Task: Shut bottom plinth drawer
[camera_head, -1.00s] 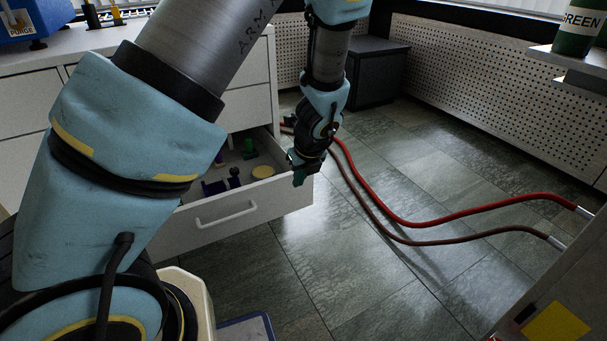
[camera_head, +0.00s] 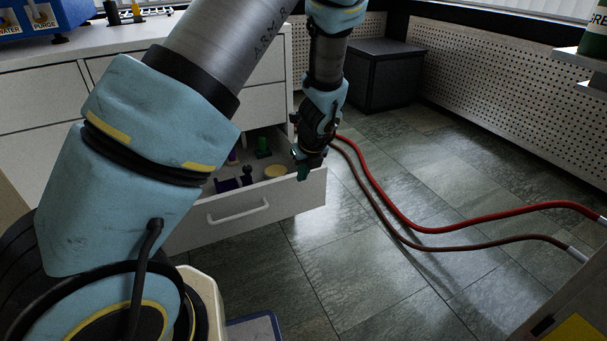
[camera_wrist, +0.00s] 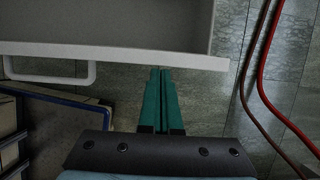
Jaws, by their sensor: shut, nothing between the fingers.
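The bottom plinth drawer (camera_head: 270,212) stands open in the head view, with its bar handle (camera_head: 238,214) on the front. Small purple and green items and a yellow disc lie inside it. My gripper (camera_head: 303,174) is at the right end of the drawer front. In the wrist view the green fingers of my gripper (camera_wrist: 160,75) are shut together with nothing between them. Their tips are at the outer face of the drawer front (camera_wrist: 150,56), right of the handle (camera_wrist: 50,75). I cannot tell whether they touch it.
A red hose (camera_head: 400,213) and a brown hose (camera_head: 405,240) run over the tiled floor to the right of the drawer. A dark cabinet (camera_head: 385,75) stands at the back. A blue-edged tray (camera_head: 254,330) is low in front. Floor between is clear.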

